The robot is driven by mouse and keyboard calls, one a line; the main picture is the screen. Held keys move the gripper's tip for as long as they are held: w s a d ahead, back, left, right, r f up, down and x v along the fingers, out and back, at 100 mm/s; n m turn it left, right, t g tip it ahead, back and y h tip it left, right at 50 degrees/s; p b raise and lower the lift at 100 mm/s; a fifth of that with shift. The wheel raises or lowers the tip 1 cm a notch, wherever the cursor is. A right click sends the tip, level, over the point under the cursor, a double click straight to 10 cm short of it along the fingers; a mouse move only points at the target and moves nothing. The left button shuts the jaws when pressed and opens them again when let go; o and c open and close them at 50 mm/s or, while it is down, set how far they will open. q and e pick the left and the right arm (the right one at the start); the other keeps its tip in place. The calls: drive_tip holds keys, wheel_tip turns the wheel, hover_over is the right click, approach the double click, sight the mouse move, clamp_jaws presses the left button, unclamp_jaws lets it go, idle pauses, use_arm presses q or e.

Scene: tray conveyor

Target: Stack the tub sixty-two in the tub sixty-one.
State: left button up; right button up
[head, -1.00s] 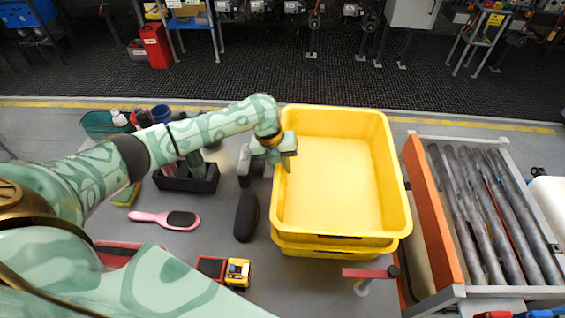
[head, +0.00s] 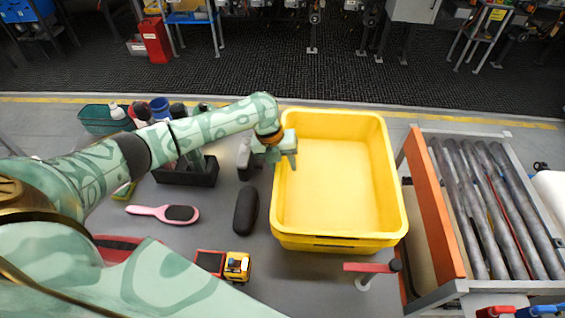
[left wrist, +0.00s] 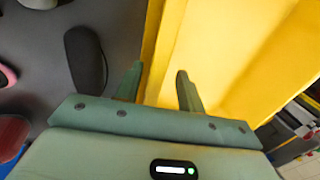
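Two yellow tubs stand nested on the grey table in the head view. The upper tub (head: 393,180) is empty and level, seated deep in the lower tub (head: 300,246), of which only a little shows at the front. No numbers can be read on them. My left gripper (head: 281,152) is at the left rim of the upper tub. In the left wrist view, the fingers (left wrist: 157,78) are spread apart, one on each side of the tub rim (left wrist: 160,55), with gaps visible. My right gripper is not in view.
A roller conveyor (head: 480,210) with an orange side board stands to the right. Left of the tubs lie a black case (head: 246,210), a pink brush (head: 163,213), a toy truck (head: 225,265) and a dark caddy (head: 187,172). A red-topped stand (head: 368,268) is in front.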

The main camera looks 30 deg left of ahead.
use_arm(q)
drive_tip(key=shift+f, duration=0.1)
drive_tip(key=p+v, duration=0.2)
drive_tip(key=v, duration=1.4)
drive_tip(key=shift+r+p, duration=0.25)
drive_tip(key=shift+p, duration=0.15)
drive_tip(key=shift+s+f, duration=0.1)
